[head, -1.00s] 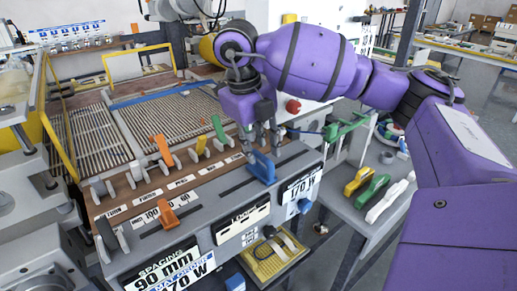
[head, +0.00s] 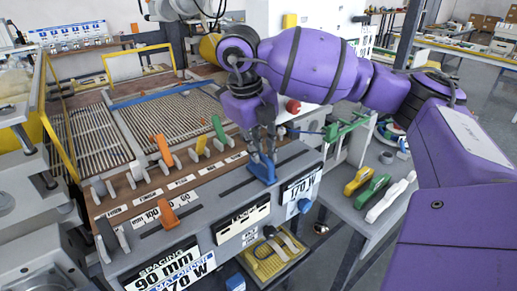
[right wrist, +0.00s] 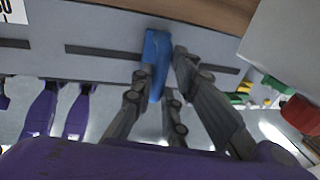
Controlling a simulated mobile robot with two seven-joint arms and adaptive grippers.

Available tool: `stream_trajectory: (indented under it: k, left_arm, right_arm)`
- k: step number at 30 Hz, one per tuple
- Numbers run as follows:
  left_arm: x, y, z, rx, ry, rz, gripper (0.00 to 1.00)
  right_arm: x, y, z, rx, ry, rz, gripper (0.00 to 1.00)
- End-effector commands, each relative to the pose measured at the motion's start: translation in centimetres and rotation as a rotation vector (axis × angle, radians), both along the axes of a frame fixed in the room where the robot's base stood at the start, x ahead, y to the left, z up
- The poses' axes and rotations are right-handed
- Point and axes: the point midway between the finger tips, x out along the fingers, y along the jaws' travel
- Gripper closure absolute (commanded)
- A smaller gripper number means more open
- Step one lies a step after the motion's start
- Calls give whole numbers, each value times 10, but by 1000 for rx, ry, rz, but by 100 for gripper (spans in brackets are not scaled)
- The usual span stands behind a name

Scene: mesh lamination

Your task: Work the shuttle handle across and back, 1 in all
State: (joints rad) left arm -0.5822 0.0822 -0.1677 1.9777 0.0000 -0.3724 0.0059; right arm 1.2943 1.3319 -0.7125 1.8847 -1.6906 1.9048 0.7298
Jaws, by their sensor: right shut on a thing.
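A blue handle (head: 262,172) stands in a slot on the front panel of the grey machine (head: 225,195), toward its right end. It also shows in the right wrist view (right wrist: 157,50), between the fingers. I cannot read a label that says whether it is the shuttle handle. My right gripper (head: 263,153) reaches down from above and is shut on the blue handle; its fingers partly hide the handle's upper part. An orange handle (head: 169,218) stands farther left on the same panel. My left gripper is not in view.
Orange, yellow and green levers (head: 219,130) stand in a row behind the panel, near my right gripper. A red knob (head: 293,106) is behind it. Yellow, green and white handles (head: 373,190) lie on a side shelf at right.

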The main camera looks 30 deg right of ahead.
Motion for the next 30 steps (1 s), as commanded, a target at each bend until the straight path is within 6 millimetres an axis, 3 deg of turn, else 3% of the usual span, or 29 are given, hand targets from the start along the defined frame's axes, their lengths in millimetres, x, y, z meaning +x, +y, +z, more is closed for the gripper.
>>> stream_trajectory:
  k: [7, 17, 18, 22, 30]
  left_arm:
    - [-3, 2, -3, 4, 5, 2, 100]
    - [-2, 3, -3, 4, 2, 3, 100]
    - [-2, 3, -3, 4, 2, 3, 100]
    - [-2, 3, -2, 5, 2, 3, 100]
    - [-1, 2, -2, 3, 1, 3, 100]
  right_arm:
    - [0, -44, -1, -6, 2, -9, 100]
    - [0, -49, 0, -4, 0, -3, 100]
    - [0, -49, 0, -4, 0, -3, 84]
    - [0, -48, 0, -4, 0, -2, 68]
    - [0, -48, 0, -3, -1, -2, 68]
